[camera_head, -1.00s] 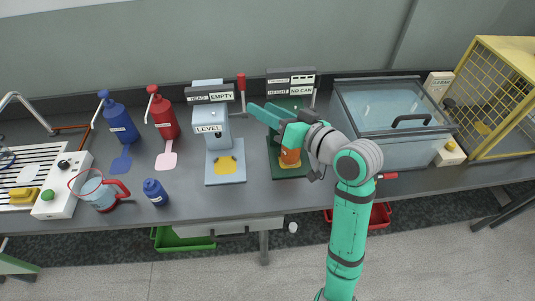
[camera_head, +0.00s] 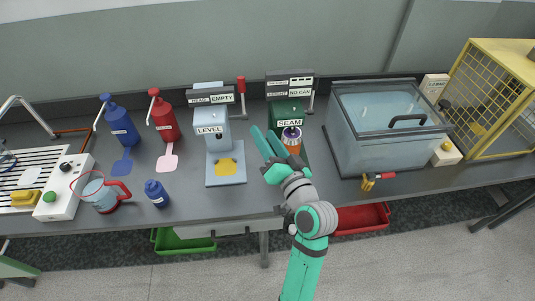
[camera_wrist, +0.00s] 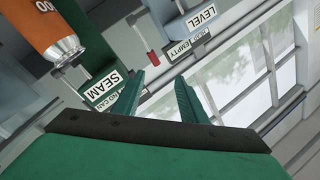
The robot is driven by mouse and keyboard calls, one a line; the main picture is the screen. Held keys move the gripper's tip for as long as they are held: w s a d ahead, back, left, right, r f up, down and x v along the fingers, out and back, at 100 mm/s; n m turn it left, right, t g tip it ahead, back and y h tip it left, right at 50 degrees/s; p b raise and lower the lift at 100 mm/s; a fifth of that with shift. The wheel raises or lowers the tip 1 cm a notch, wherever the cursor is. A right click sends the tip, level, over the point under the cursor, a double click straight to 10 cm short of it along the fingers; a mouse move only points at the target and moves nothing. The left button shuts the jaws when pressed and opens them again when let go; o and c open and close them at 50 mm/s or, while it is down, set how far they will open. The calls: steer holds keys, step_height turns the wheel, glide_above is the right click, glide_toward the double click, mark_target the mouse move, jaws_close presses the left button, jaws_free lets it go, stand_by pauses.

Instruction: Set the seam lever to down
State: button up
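The green seamer (camera_head: 288,112) carries a SEAM label and a panel reading NO CAN. A thin grey lever rod (camera_head: 311,103) stands roughly upright at its right side; its upper end is hidden behind the panel. An orange can (camera_head: 293,146) with a silver top stands in front of the seamer; it also shows in the wrist view (camera_wrist: 45,30). My gripper (camera_head: 263,130) is left of the can, between the seamer and the LEVEL machine. In the wrist view my gripper (camera_wrist: 159,78) has its fingers apart, with nothing between them.
The pale blue LEVEL machine (camera_head: 209,125) stands left, with a red-knobbed lever (camera_head: 241,84) raised between the machines. The bench front is clear near the middle.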

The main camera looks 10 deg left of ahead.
steer(key=shift+s+d+f+m+t+h, duration=0.2)
steer(key=shift+s+f+m+h, duration=0.15)
steer(key=shift+f, duration=0.25)
steer(key=shift+s+d+f+m+t+h, duration=0.1)
steer(key=shift+s+f+m+t+h, duration=0.2)
steer(key=shift+f, duration=0.35)
steer(key=shift+s+d+f+m+t+h, duration=0.1)
steer(key=shift+s+f+m+h, duration=0.15)
steer(key=shift+s+f+m, duration=0.25)
steer(key=shift+w+f, duration=0.1)
